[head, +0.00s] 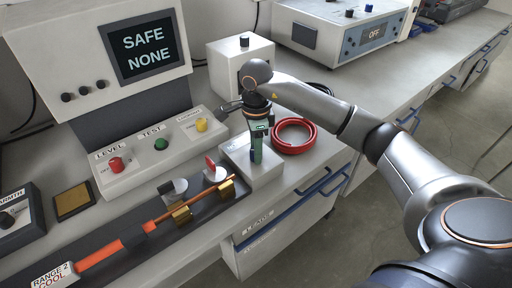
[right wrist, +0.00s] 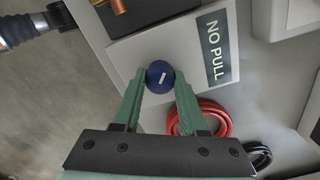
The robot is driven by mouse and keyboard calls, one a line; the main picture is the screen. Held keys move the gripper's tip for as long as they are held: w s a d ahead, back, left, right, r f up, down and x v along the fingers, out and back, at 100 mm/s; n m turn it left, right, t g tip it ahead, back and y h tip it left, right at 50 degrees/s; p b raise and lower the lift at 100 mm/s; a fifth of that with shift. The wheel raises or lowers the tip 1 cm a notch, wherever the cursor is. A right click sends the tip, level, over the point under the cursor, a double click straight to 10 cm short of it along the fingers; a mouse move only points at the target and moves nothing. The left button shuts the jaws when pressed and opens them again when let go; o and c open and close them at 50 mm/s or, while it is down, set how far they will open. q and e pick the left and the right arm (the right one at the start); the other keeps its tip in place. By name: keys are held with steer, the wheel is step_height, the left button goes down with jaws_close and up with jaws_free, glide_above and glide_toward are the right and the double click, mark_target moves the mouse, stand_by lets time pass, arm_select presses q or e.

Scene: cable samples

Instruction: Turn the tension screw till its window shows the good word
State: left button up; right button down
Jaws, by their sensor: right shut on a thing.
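The tension screw is a round dark blue knob (right wrist: 160,76) with a white mark, on a pale grey block (right wrist: 130,50). The block also shows in the head view (head: 266,180), at the right end of the cable fixture. Its window (right wrist: 213,47) reads "NO PULL". My right gripper (right wrist: 161,82) points down over the block, its green fingers shut on the knob from both sides. In the head view the right gripper (head: 257,152) hides the knob. My left gripper is not in view.
An orange cable (head: 105,253) with a bare copper end lies along the fixture, through brass clamps (head: 180,213). A screen (head: 144,47) reads "SAFE NONE". A red cable coil (head: 293,136) lies right of the block.

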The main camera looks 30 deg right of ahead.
steer(key=shift+r+m, duration=0.15)
steer(key=shift+m, duration=0.95)
steer(key=shift+m+p, duration=0.4)
steer(key=shift+m, duration=0.3)
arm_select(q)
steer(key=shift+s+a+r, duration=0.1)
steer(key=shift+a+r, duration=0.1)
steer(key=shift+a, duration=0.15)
arm_select(e)
steer(key=shift+m, duration=0.3)
steer(key=shift+c, duration=2.2)
jaws_free()
arm_select(q)
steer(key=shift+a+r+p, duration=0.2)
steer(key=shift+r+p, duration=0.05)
steer(key=shift+p, duration=0.05)
arm_select(e)
step_height(320, 180, up, 12)
steer(key=shift+r, duration=0.15)
